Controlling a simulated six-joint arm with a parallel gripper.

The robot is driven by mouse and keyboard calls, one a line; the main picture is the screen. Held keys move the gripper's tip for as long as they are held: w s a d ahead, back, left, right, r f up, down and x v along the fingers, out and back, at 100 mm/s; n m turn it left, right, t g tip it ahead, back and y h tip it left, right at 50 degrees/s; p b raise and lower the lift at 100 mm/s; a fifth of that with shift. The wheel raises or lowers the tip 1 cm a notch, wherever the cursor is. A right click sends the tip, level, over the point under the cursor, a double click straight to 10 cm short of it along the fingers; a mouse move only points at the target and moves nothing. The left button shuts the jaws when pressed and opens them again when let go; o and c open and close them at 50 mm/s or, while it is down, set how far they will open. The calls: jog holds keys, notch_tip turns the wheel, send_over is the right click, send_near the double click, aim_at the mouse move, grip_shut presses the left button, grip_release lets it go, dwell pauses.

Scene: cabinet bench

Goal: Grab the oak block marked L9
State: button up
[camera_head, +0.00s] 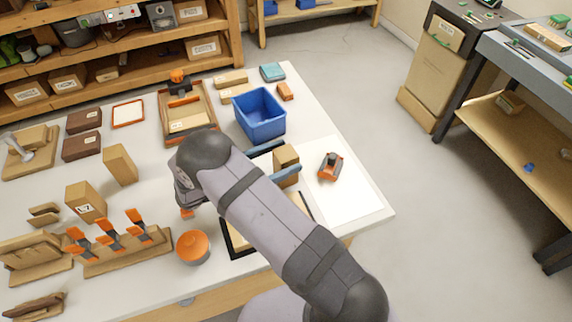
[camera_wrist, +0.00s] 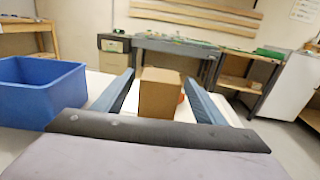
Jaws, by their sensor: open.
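The wrist view shows the block (camera_wrist: 160,93) between the fingers, with gaps visible. Another tan block marked L7 (camera_head: 84,205) stands at the left of the table. A taller tan block (camera_head: 120,165) stands near it with no readable mark.
A blue bin (camera_head: 260,117) stands close beside my gripper. An orange-and-grey tool (camera_head: 330,167) lies just beyond the block. An orange round object (camera_head: 192,247) and a rack with orange-handled tools (camera_head: 125,252) are nearer the front. The white right corner is mostly clear.

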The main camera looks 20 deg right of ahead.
aim_at(294, 153)
jog(key=shift+w+d+r+p, duration=0.15)
jog(key=shift+d+p, duration=0.5)
jog(key=shift+d, duration=1.15)
jog(key=shift+w+d+f, duration=0.15)
jog(key=shift+d+f, duration=0.05)
jog(key=shift+d, duration=0.55)
jog(key=c, duration=1.3)
